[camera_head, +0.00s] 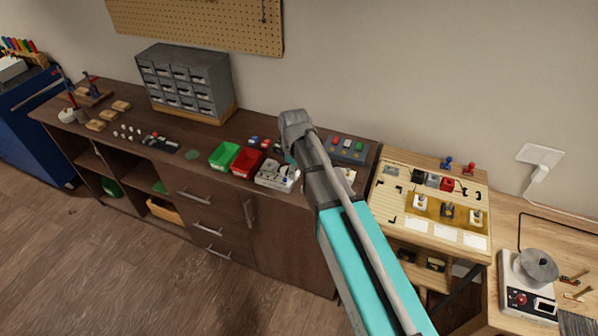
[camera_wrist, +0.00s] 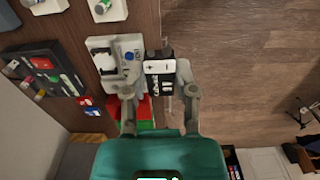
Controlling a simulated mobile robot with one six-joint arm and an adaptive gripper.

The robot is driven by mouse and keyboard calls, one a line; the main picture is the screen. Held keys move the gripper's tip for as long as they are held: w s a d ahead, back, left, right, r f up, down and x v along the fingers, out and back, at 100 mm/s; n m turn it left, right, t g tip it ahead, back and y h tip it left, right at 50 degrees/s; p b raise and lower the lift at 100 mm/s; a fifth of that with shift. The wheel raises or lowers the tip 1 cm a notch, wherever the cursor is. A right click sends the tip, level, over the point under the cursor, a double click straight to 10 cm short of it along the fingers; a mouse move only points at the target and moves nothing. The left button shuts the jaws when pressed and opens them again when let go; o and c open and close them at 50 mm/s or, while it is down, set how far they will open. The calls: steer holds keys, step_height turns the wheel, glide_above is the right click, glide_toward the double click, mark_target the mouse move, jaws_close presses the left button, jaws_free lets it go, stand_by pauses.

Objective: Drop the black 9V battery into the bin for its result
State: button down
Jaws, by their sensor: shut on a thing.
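In the wrist view my gripper (camera_wrist: 160,88) is shut on a black 9V battery (camera_wrist: 161,78) with white markings, held between its two fingers. A pale tester-like device (camera_wrist: 117,52) lies just left of the battery. A red bin (camera_wrist: 144,108) and a green bin (camera_wrist: 146,126) show partly behind the fingers. In the head view the green bin (camera_head: 224,155) and the red bin (camera_head: 247,162) stand side by side on the dark cabinet, left of the pale device (camera_head: 272,175). There my arm hides the gripper and battery.
A grey drawer unit (camera_head: 184,78) stands at the back of the dark cabinet top (camera_head: 213,127). Small coloured parts lie behind the bins. A wooden board with parts (camera_head: 405,174) is to the right. The floor (camera_head: 110,262) in front is clear.

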steer(key=shift+r, duration=0.2)
steer(key=shift+r+p, duration=1.8)
steer(key=shift+p, duration=0.15)
steer(key=shift+w, duration=0.2)
steer(key=shift+f, duration=0.15)
step_height(320, 180, down, 4)
steer(key=b, duration=0.4)
steer(key=shift+d, duration=0.15)
stand_by(0.4)
